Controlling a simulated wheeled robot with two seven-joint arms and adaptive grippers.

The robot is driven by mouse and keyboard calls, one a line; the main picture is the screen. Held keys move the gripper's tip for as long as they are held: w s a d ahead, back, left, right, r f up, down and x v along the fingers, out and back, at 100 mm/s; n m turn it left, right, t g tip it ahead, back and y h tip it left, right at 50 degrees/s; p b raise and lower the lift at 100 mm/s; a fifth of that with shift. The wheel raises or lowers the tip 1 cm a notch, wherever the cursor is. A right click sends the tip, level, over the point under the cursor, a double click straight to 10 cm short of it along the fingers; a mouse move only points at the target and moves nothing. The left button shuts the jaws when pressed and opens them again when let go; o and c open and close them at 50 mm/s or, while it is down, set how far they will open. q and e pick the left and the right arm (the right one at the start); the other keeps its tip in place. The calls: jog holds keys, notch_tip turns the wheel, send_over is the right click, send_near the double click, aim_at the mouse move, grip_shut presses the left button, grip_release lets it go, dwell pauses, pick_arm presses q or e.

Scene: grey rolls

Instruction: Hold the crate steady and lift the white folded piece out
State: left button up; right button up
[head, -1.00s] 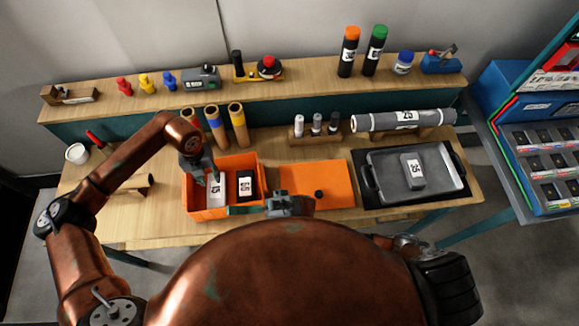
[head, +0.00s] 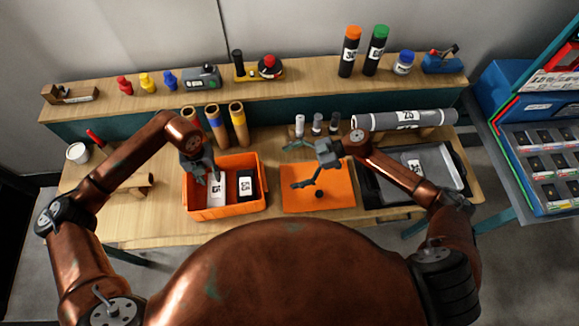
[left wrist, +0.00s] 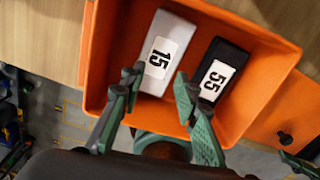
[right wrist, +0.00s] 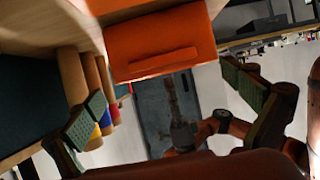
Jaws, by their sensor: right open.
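The orange crate (head: 226,211) stands on the bench, left of centre. The white folded piece (left wrist: 165,52), labelled 15, lies in it beside a black piece (left wrist: 222,70) labelled 55; the white piece also shows in the head view (head: 216,188). My left gripper (left wrist: 157,86) is open at the near end of the white piece, its fingers apart; contact cannot be told. My right gripper (head: 296,166) is open and empty above the orange board, right of the crate and apart from it. The right wrist view shows an orange crate wall (right wrist: 160,35) beyond its fingers.
The orange board (head: 335,198) with a black knob lies right of the crate. A grey tray (head: 452,165) is further right, partly behind my right arm. Upright rolls (head: 213,118) stand behind the crate.

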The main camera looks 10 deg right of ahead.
jog(key=x, duration=0.7)
jog(key=shift+a, duration=0.25)
jog(key=shift+c, duration=0.3)
grip_shut()
dwell(0.9)
jog(key=c, duration=2.6)
grip_release()
jog(key=shift+c, duration=0.2)
jog(key=o, duration=0.5)
jog(key=shift+c, duration=0.2)
jog(key=v, duration=1.2)
